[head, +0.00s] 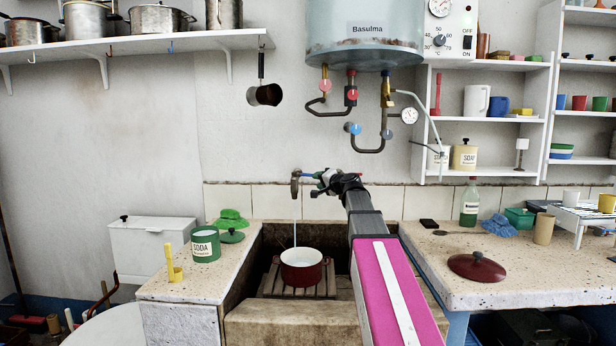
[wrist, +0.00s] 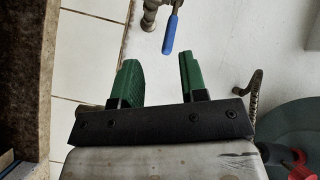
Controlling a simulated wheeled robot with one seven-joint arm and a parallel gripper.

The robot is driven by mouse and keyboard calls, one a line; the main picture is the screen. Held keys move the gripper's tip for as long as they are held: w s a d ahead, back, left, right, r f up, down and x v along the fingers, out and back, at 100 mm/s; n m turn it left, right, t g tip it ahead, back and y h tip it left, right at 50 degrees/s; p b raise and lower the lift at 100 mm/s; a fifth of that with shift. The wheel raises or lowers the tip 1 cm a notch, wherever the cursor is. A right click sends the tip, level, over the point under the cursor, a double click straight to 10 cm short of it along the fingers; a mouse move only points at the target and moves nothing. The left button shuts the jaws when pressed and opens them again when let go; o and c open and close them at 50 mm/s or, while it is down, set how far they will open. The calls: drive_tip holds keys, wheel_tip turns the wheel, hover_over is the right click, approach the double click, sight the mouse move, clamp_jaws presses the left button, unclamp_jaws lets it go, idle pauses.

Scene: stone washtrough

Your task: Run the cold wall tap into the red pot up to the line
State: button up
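The red pot (head: 301,275) stands upright, without a lid, on a slatted wooden rack in the trough. Its inside looks pale; I cannot make out the line or the water level. The wall tap (head: 296,184) is above it, and a thin stream of water (head: 295,228) falls from it into the pot. The tap's blue lever (head: 308,175) also shows in the wrist view (wrist: 170,36). My gripper (head: 322,184) is just right of the lever. In the wrist view its green fingers (wrist: 158,60) are apart and empty, with the lever just beyond the tips.
A water heater (head: 365,30) with pipes and red and blue valves hangs above my arm. A dark red lid (head: 477,267) lies on the right counter (head: 440,280).

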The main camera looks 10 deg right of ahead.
sight(309, 175)
drive_tip(key=w+a+m+h, duration=0.1)
drive_tip(key=w+m, duration=0.1)
drive_tip(key=w+a+m+t+h, duration=0.1)
drive_tip(key=w+m, duration=0.2)
drive_tip(key=w+a+r+m+t+h, duration=0.1)
drive_tip(key=w+m, duration=0.1)
drive_tip(key=m, duration=0.1)
drive_tip(key=shift+w+a, duration=0.3)
drive_tip(key=shift+a, duration=0.05)
idle(0.4)
clamp_jaws()
